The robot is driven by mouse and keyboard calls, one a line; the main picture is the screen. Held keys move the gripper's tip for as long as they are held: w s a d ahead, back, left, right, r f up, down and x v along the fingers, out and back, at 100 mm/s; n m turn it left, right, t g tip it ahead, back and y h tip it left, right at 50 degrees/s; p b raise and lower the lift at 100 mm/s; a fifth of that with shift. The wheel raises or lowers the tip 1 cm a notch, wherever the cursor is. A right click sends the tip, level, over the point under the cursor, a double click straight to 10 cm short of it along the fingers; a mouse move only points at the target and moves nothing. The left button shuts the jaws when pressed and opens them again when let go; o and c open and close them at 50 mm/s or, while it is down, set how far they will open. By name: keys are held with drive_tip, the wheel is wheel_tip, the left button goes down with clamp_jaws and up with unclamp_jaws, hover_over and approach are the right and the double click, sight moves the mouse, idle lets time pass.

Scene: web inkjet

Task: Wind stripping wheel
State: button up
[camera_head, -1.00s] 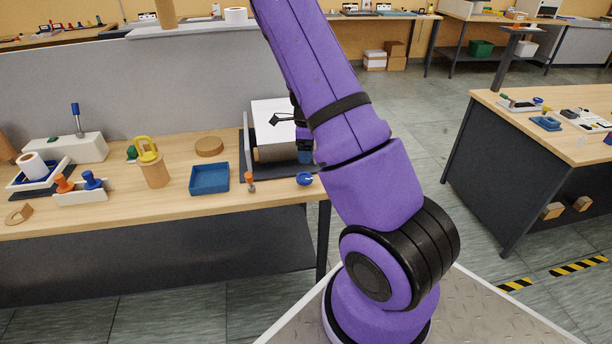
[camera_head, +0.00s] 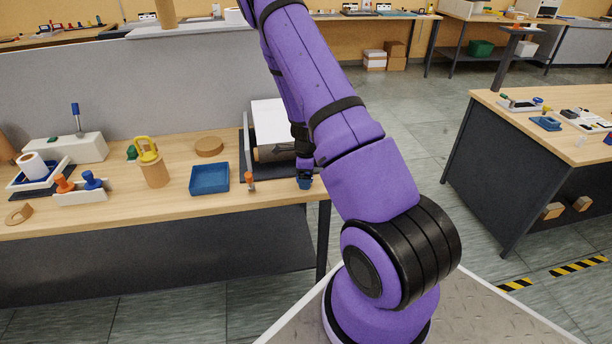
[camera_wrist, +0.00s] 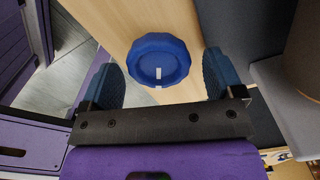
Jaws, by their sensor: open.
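The stripping wheel appears to be the round blue knob (camera_wrist: 158,60) with scalloped edges and a small white mark, seen from above in the wrist view. My gripper (camera_wrist: 166,78) is open, with one blue-padded finger on each side of the wheel. There is a gap between each finger and the wheel, and I see no contact. In the head view my gripper (camera_head: 305,182) is at the front edge of the bench, by the white machine (camera_head: 272,120), and it hides the wheel there.
A blue tray (camera_head: 209,190), an orange-topped tool (camera_head: 250,182) and a cardboard core with a yellow handle (camera_head: 154,172) stand left of my gripper on the wooden bench (camera_head: 115,207). Open floor lies to the right, before another bench (camera_head: 560,150).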

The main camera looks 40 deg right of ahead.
drive_tip(key=c, duration=0.9)
drive_tip(key=shift+n, duration=0.3)
drive_tip(key=n, duration=0.5)
drive_tip(key=shift+w+d, duration=0.1)
drive_tip(key=n, duration=0.5)
drive_tip(key=shift+w+n, duration=0.1)
drive_tip(key=shift+n, duration=0.3)
drive_tip(key=n, duration=0.5)
drive_tip(key=shift+w, duration=0.1)
drive_tip(key=shift+w+n, duration=0.1)
drive_tip(key=shift+n, duration=3)
